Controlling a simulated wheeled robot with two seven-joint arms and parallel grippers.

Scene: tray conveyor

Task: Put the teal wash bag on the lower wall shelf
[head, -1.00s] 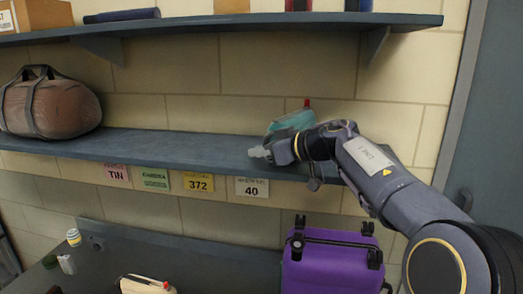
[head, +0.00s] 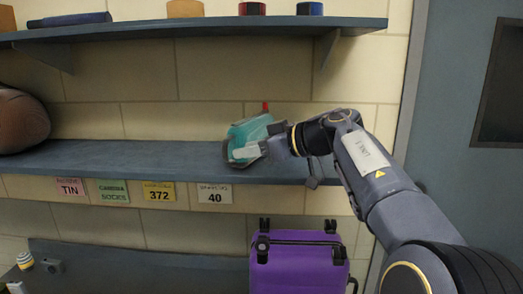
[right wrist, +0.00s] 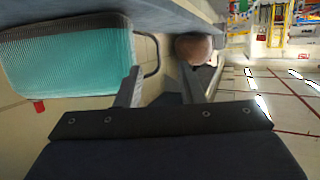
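The teal wash bag (head: 250,129) sits on the lower wall shelf (head: 130,160), towards its right end, close to the wall. A small red piece shows at its top. My right gripper (head: 260,141) is in front of the bag and overlaps its right part in the head view. In the right wrist view my right gripper (right wrist: 158,88) has its two fingers spread with nothing held between them. The bag (right wrist: 70,60) lies to the left of both fingers there, beside the shelf surface (right wrist: 185,14). My left gripper is not in view.
A brown bag (head: 20,122) stands at the left of the lower shelf, with clear shelf between. The upper shelf (head: 200,27) overhangs with several items. A purple case (head: 300,262) stands below. A grey door (head: 465,150) is at the right.

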